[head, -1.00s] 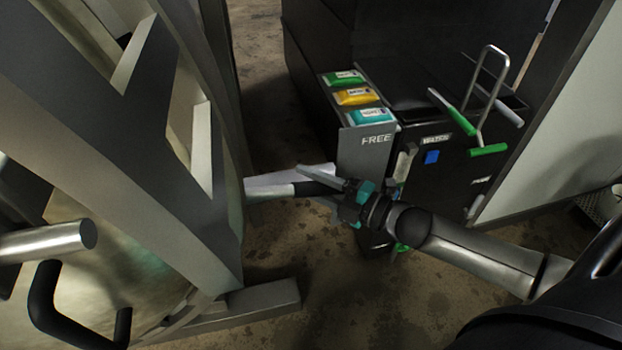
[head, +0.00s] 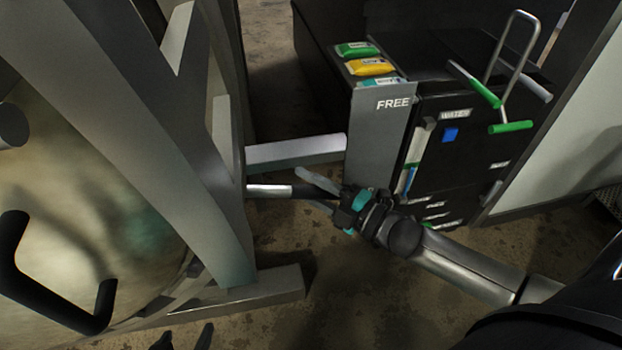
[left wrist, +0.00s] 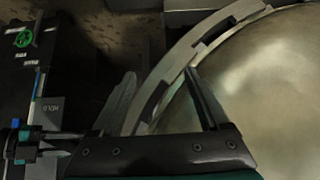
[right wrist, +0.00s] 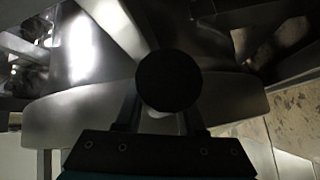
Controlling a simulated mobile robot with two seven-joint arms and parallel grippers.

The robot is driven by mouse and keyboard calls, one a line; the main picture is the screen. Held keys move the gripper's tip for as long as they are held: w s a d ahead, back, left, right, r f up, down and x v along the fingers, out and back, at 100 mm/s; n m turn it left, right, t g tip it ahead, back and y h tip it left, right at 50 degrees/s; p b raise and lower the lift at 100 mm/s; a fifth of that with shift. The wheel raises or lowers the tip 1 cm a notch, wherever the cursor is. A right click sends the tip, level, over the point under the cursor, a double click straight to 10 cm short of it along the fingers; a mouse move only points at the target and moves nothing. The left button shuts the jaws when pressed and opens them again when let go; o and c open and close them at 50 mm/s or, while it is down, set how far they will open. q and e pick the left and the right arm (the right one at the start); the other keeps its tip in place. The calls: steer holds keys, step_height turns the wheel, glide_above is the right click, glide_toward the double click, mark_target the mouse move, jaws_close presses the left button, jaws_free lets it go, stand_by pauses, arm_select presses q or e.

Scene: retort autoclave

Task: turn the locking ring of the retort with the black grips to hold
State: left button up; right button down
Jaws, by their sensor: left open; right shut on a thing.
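The retort's domed door (head: 110,200) fills the lower left of the head view, with a bent black handle (head: 50,290) on it. A metal rod (head: 268,190) ending in a black grip (head: 305,190) sticks out past the grey frame. My right gripper (head: 318,190) is shut on this grip; its round black end (right wrist: 168,80) shows between the fingers in the right wrist view. My left gripper (head: 182,338) is open and empty at the bottom edge. In the left wrist view its fingers (left wrist: 165,75) are spread over the slotted locking ring (left wrist: 225,22), beside the dome.
A thick grey frame post (head: 150,130) stands before the door. A pale bar (head: 295,152) lies just above the held grip. A panel marked FREE (head: 380,130) and a black cabinet (head: 460,150) with green-gripped handles stand to the right.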

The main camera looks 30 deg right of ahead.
steer(key=shift+a+f+b, duration=0.15)
steer(key=shift+f+b, duration=0.2)
steer(key=shift+f, duration=0.25)
steer(key=shift+a+f+b, duration=0.15)
steer(key=shift+f+b, duration=0.2)
steer(key=shift+f, duration=0.25)
arm_select(q)
steer(key=d+r+t+h+b, duration=0.3)
steer(key=d+r+t, duration=0.3)
steer(key=t, duration=0.1)
steer(key=shift+w+r+n+h, duration=0.25)
steer(key=shift+n+h, duration=0.05)
arm_select(e)
steer(key=shift+m, duration=0.4)
steer(key=shift+a+f, duration=0.25)
steer(key=shift+f, duration=0.45)
steer(key=shift+a+f, duration=0.25)
steer(key=shift+f, duration=0.45)
steer(key=shift+a+f, duration=0.25)
steer(key=shift+f, duration=0.45)
steer(key=c, duration=0.9)
jaws_free()
steer(key=shift+a, duration=0.1)
steer(key=o, duration=0.4)
steer(key=shift+w, duration=0.15)
arm_select(q)
steer(key=shift+w, duration=0.15)
